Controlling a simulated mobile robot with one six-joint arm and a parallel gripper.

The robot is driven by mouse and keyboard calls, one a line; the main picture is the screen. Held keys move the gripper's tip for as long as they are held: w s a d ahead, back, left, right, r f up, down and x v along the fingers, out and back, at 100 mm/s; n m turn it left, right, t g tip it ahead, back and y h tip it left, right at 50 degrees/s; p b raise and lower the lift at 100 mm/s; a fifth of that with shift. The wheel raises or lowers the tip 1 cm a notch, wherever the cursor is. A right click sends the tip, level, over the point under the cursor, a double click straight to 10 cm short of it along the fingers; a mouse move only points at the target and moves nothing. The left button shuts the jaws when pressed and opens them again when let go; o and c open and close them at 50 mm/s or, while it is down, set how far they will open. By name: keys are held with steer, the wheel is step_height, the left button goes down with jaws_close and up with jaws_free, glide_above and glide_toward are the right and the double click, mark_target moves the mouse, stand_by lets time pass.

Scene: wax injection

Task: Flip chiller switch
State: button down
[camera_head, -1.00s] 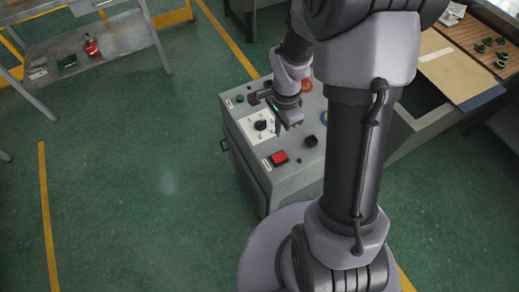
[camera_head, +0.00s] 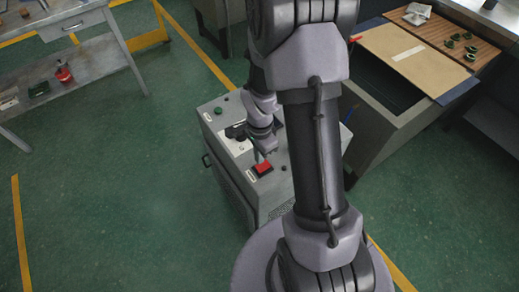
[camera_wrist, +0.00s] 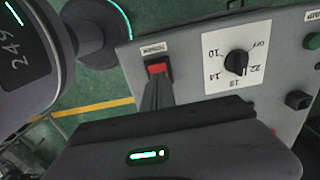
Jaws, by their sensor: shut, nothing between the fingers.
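The chiller (camera_head: 254,205) is a grey cabinet with a sloped control panel on top. A red rocker switch (camera_head: 263,168) in a black frame sits near the panel's front edge. In the wrist view the red switch (camera_wrist: 157,69) shows beside a small label. My gripper (camera_head: 259,156) is shut and empty, pointing down at the switch. In the wrist view its fingertips (camera_wrist: 156,77) overlap the switch's lower part and hide some of it. I cannot tell whether they touch it. A black dial (camera_wrist: 237,62) on a white numbered plate is right of the switch.
A green button (camera_head: 218,110) is on the panel's far corner; it also shows in the wrist view (camera_wrist: 298,99). A metal workbench (camera_head: 100,60) with a red bottle (camera_head: 64,72) stands at the left. Green floor (camera_head: 110,190) is clear at the left.

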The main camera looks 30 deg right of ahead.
mark_target(259, 168)
step_height(259, 168, down, 4)
steer(key=shift+f+b, duration=0.1)
steer(key=shift+b, duration=0.7)
steer(key=shift+a+f+b, duration=0.15)
steer(key=shift+f+b, duration=0.25)
steer(key=shift+b, duration=0.05)
steer(key=shift+s+r, duration=0.15)
steer(key=shift+r, duration=0.1)
steer(key=shift+p, duration=0.3)
steer(key=shift+d+r, duration=0.15)
steer(key=shift+d, duration=0.7)
